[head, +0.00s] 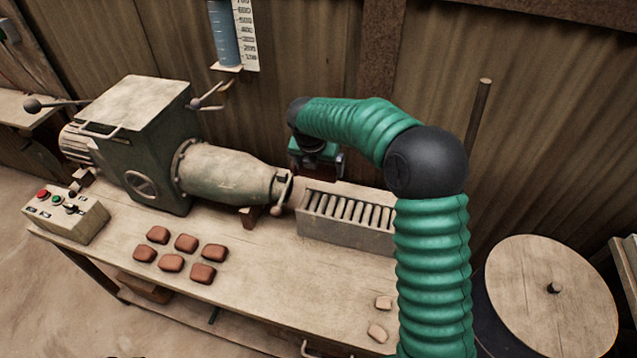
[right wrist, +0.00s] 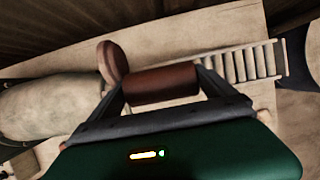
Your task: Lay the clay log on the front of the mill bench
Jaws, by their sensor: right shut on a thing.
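The clay log is a short reddish-brown cylinder (right wrist: 160,84) in the right wrist view. It lies across between the two fingers of my right gripper (right wrist: 162,86), which is shut on it. The mill (head: 225,172) is a grey-green machine with a tapered barrel. A brown round disc (right wrist: 111,62) shows at the barrel's end, close beside the log. My left gripper is not in view.
Several reddish clay blocks (head: 171,262) lie on the bench's front left. Two small pale pieces (head: 384,302) lie at the right front. The roller tray (head: 345,228) stands right of the nozzle, and a control box (head: 66,214) at the left end. The bench's front middle is clear.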

